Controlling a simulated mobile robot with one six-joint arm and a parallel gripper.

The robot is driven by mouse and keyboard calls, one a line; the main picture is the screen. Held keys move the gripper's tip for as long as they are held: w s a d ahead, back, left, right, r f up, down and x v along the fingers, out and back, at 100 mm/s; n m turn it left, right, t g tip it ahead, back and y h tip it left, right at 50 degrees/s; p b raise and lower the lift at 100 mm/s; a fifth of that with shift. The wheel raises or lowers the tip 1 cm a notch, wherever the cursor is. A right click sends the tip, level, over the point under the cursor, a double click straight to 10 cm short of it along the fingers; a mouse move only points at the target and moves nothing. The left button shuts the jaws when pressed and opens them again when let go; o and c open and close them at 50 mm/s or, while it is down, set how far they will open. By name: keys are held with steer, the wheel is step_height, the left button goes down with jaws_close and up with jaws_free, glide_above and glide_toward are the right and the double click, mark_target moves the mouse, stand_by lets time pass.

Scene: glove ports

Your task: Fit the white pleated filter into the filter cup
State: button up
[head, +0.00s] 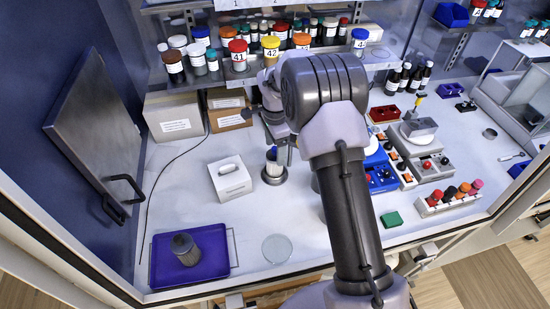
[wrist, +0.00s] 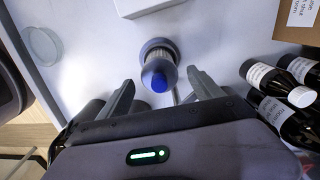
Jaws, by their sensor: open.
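The filter cup (head: 273,176) is a dark grey round cup standing on the white bench below my arm. A slim white piece with a blue top, which looks like the filter (head: 271,154), stands upright in it; pleats are too small to make out. In the wrist view, the blue top (wrist: 160,83) and the grey cup rim (wrist: 157,44) sit between my fingers. My gripper (wrist: 161,79) is open, with one finger on each side and gaps to the filter. How deep the filter sits is unclear.
A blue tray (head: 216,266) holds a dark grey cylinder (head: 185,249). A glass dish (head: 277,249) lies in front.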

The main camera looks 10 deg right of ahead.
steer(key=s+a+r+n+t, duration=0.1)
steer(key=s+r+n, duration=0.3)
steer(key=r, duration=1.3)
steer(key=s+a+r+n+t+y, duration=0.1)
steer(key=s+r, duration=0.3)
steer(key=s, duration=0.3)
steer(key=s+r+n+t, duration=0.1)
steer(key=s+r, duration=0.4)
steer(key=s, duration=0.2)
steer(key=s+a+n+t, duration=0.1)
steer(key=s+n, duration=0.2)
steer(key=s, duration=0.4)
steer(key=s+a+n+t+y, duration=0.1)
steer(key=s+n, duration=0.1)
steer(key=s, duration=0.6)
steer(key=shift+s+f+n+t, duration=0.2)
steer(key=shift+f+n+t, duration=0.2)
step_height(320, 180, down, 19)
steer(key=b, duration=1.9)
steer(key=shift+f, duration=0.15)
